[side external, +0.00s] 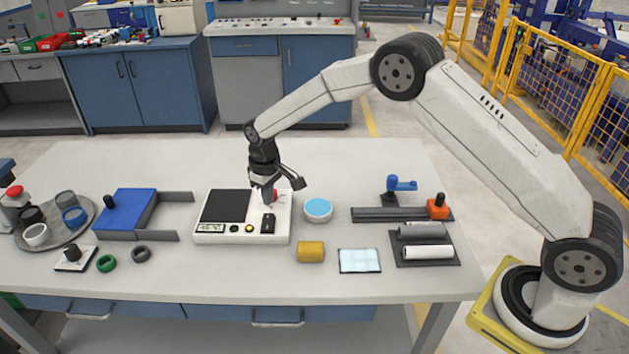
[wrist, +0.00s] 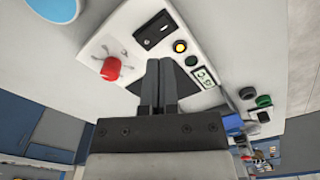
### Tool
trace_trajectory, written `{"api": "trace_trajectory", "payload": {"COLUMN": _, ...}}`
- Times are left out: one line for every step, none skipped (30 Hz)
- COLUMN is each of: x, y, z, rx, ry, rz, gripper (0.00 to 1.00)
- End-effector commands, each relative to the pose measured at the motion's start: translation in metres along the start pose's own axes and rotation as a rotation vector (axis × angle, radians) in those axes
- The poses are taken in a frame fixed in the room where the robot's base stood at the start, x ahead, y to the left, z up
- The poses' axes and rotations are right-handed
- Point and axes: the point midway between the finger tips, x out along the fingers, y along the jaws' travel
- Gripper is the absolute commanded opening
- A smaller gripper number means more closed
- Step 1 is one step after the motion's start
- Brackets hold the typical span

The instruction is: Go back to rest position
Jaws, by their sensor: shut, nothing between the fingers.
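My gripper (side external: 267,196) is low over the right part of a white device (side external: 211,228) on the table. Its two dark fingers lie together with nothing between them in the wrist view (wrist: 158,82). The arm reaches in from the right, bent high in the middle and pointing down at the end. A red knob on the device shows beside the fingers in the wrist view (wrist: 117,69). I cannot tell whether the fingertips touch the device.
Right of the device are a blue-topped round dish (side external: 318,208), a yellow cylinder (side external: 311,251), a light blue pad (side external: 360,261) and a rack with a grey pipe (side external: 423,231) and a white pipe (side external: 427,252). Left are a blue block (side external: 127,208) and a round tray (side external: 88,238).

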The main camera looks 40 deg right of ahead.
Motion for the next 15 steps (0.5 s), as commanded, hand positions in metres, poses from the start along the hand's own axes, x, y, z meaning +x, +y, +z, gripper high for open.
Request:
{"api": "trace_trajectory", "payload": {"x": -0.006, "y": 0.002, "z": 0.005, "rx": 0.007, "ry": 0.007, "rz": 0.001, "gripper": 0.00}}
{"api": "trace_trajectory", "payload": {"x": -0.009, "y": 0.003, "z": 0.008, "rx": 0.012, "ry": 0.012, "rz": 0.001, "gripper": 0.00}}
{"api": "trace_trajectory", "payload": {"x": -0.014, "y": 0.004, "z": 0.013, "rx": 0.018, "ry": 0.016, "rz": 0.002, "gripper": 0.00}}
{"api": "trace_trajectory", "payload": {"x": -0.017, "y": 0.005, "z": 0.018, "rx": 0.022, "ry": 0.021, "rz": 0.003, "gripper": 0.00}}
{"api": "trace_trajectory", "payload": {"x": -0.021, "y": 0.006, "z": 0.022, "rx": 0.027, "ry": 0.026, "rz": 0.003, "gripper": 0.00}}
{"api": "trace_trajectory", "payload": {"x": -0.025, "y": 0.007, "z": 0.029, "rx": 0.035, "ry": 0.032, "rz": 0.004, "gripper": 0.00}}
{"api": "trace_trajectory", "payload": {"x": -0.029, "y": 0.007, "z": 0.034, "rx": 0.040, "ry": 0.038, "rz": 0.005, "gripper": 0.00}}
{"api": "trace_trajectory", "payload": {"x": -0.032, "y": 0.008, "z": 0.040, "rx": 0.046, "ry": 0.042, "rz": 0.005, "gripper": 0.00}}
{"api": "trace_trajectory", "payload": {"x": -0.037, "y": 0.009, "z": 0.047, "rx": 0.055, "ry": 0.049, "rz": 0.006, "gripper": 0.00}}
{"api": "trace_trajectory", "payload": {"x": -0.040, "y": 0.010, "z": 0.053, "rx": 0.061, "ry": 0.054, "rz": 0.007, "gripper": 0.00}}
{"api": "trace_trajectory", "payload": {"x": -0.043, "y": 0.011, "z": 0.058, "rx": 0.067, "ry": 0.060, "rz": 0.008, "gripper": 0.00}}
{"api": "trace_trajectory", "payload": {"x": -0.047, "y": 0.012, "z": 0.067, "rx": 0.075, "ry": 0.066, "rz": 0.009, "gripper": 0.00}}
{"api": "trace_trajectory", "payload": {"x": -0.050, "y": 0.012, "z": 0.073, "rx": 0.080, "ry": 0.071, "rz": 0.009, "gripper": 0.00}}
{"api": "trace_trajectory", "payload": {"x": -0.053, "y": 0.013, "z": 0.079, "rx": 0.086, "ry": 0.077, "rz": 0.010, "gripper": 0.00}}
{"api": "trace_trajectory", "payload": {"x": -0.057, "y": 0.013, "z": 0.087, "rx": 0.093, "ry": 0.083, "rz": 0.011, "gripper": 0.00}}
